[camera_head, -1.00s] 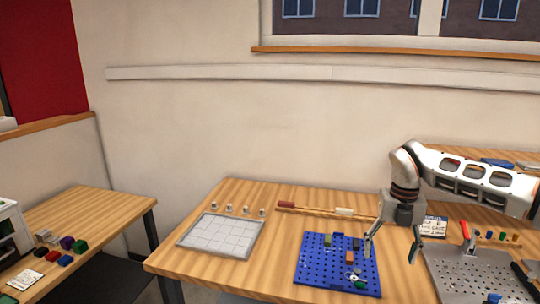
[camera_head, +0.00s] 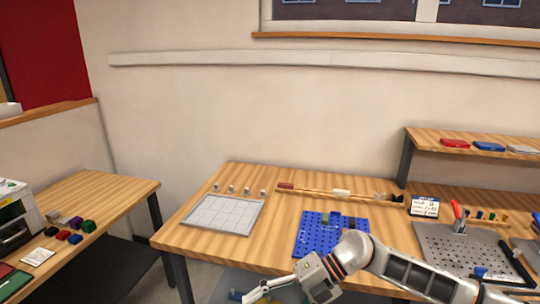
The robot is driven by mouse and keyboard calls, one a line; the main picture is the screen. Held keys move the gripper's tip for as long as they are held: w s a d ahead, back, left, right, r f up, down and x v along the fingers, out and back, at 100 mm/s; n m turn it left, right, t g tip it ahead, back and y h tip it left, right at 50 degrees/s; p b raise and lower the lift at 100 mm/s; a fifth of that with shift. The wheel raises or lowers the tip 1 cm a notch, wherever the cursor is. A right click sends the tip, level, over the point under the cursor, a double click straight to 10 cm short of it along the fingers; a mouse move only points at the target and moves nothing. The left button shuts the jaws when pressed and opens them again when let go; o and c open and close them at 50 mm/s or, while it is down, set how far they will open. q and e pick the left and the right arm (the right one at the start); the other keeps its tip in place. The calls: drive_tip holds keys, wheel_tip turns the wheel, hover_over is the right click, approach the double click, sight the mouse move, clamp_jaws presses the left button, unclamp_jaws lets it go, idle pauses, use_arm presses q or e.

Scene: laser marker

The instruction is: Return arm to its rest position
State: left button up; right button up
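My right arm comes in from the lower right and reaches across the front of the main table, partly covering the blue pegboard. My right gripper (camera_head: 256,294) is at the bottom edge of the view, low in front of the table's front edge. One pale finger points to the left. The other finger is not clear, so I cannot tell whether the gripper is open or shut. I see no object held in it. My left arm and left gripper are not in view.
The main table holds a white grid tray (camera_head: 203,222), the blue pegboard (camera_head: 310,238), a grey perforated plate (camera_head: 432,241) and a red-handled clamp (camera_head: 457,213). A raised shelf (camera_head: 425,140) stands at back right. A side table (camera_head: 115,193) with coloured blocks is at left.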

drive_tip(key=s+a+r+m+t+y, duration=0.35)
drive_tip(key=a+r+m+y, duration=0.2)
drive_tip(key=a+y, duration=0.2)
drive_tip(key=w+d+f+m+t+h, duration=0.2)
drive_tip(key=d+f+m+t+h, duration=0.25)
drive_tip(key=d+m+t, duration=0.35)
drive_tip(key=w+d+f+m+t+h, duration=0.4)
drive_tip(key=m+t, duration=0.3)
drive_tip(key=m, duration=0.4)
drive_tip(key=s+d+f+m+g+h, duration=0.2)
drive_tip(key=s+d+f+m+h, duration=0.2)
drive_tip(key=s+d+f, duration=0.4)
drive_tip(key=s+d+f+m+g+h, duration=0.2)
drive_tip(key=s+d+f+m+h, duration=0.2)
drive_tip(key=s+d+f, duration=0.5)
wheel_tip(320, 180, down, 4)
drive_tip(key=shift+d+f+g, duration=0.1)
drive_tip(key=shift+d+g, duration=0.15)
drive_tip(key=shift+g, duration=0.1)
